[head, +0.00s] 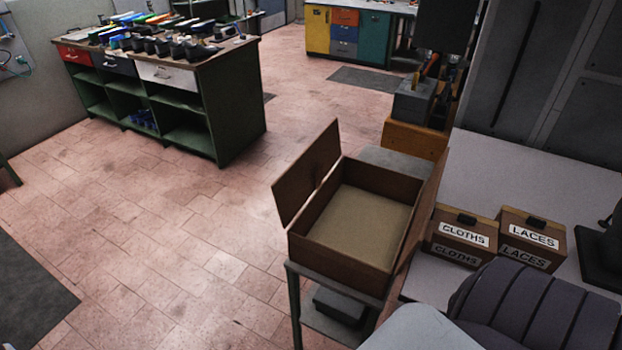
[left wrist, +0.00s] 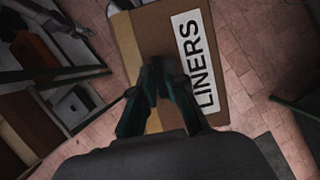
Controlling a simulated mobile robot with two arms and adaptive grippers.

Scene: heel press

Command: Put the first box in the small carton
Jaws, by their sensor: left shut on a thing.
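My left gripper (left wrist: 160,75) is shut on a brown cardboard box labelled LINERS (left wrist: 150,35) in the left wrist view. The box fills the upper middle there, its white label facing the camera, with floor visible beyond it. The left gripper is not visible in the head view. An open brown carton (head: 335,255) stands on a grey stand at the middle right of the head view, one flap raised on its left side. Its visible inside is a bare tan bottom. Closed boxes labelled CLOTHS (head: 458,237) and LACES (head: 530,239) stand side by side to its right. My right gripper is not in view.
The CLOTHS and LACES boxes sit on a pale table (head: 500,170). A dark box (head: 340,306) lies on the stand's lower shelf. A green workbench (head: 190,115) loaded with items stands at the back left. The tiled floor left of the carton is clear.

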